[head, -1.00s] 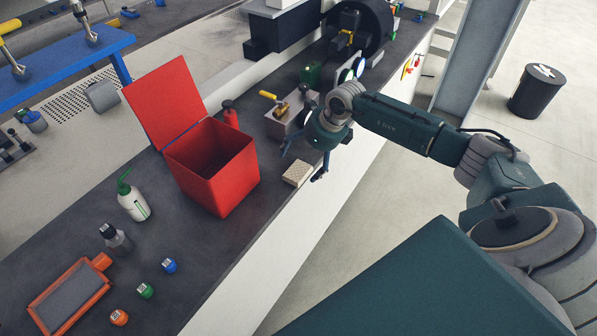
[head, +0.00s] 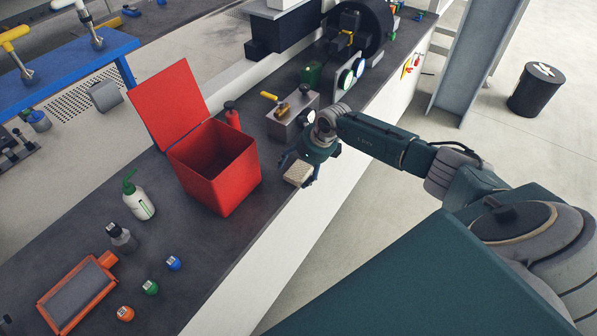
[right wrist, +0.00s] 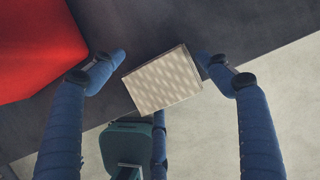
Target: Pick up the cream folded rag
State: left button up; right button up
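The cream folded rag (head: 297,174) lies on the dark bench top at its front edge, to the right of the open red bin. In the right wrist view the rag (right wrist: 163,81) is a patterned cream block between the fingers. My right gripper (head: 298,168) is just above the rag, pointing down. In the right wrist view its blue fingers (right wrist: 160,73) are spread on both sides of the rag. The right fingertip is close to the rag's edge; I cannot tell if it touches. The left fingertip is apart from it. My left gripper is not in view.
The red bin (head: 215,172) with its lid up stands just left of the rag. A grey block with a yellow-handled tool (head: 293,115) stands behind the gripper. Several bottles and small coloured caps lie toward the front left.

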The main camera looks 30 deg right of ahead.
jog(key=c, duration=0.6)
jog(key=shift+c, duration=0.2)
